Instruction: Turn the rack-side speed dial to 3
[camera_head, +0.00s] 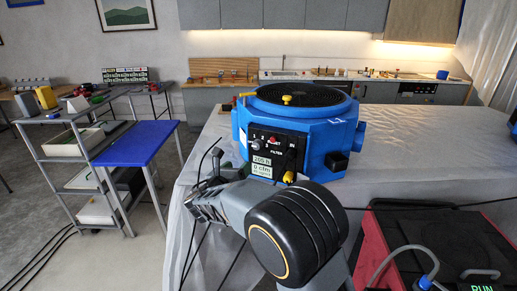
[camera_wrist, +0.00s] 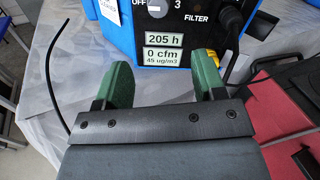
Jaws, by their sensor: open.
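A blue round-topped machine (camera_head: 325,150) stands on the covered surface, with a black control panel (camera_head: 270,150) on its front. The grey speed dial (camera_wrist: 157,8) is cut off at the top edge of the wrist view, between the marks OFF and 3. Its pointer setting cannot be read. Below it the display (camera_wrist: 163,48) reads 205 h, 0 cfm and 45 ug/m3. My gripper (camera_wrist: 165,75) is open and empty, its green fingers apart below and in front of the panel, not touching the dial.
A grey shelf rack (camera_head: 75,155) and a blue side table (camera_head: 140,143) stand at left. A red case (camera_head: 425,245) lies at right with a cable and a RUN display. A black plug and cable (camera_wrist: 232,18) sit right of the dial. A red button (camera_head: 273,139) is on the panel.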

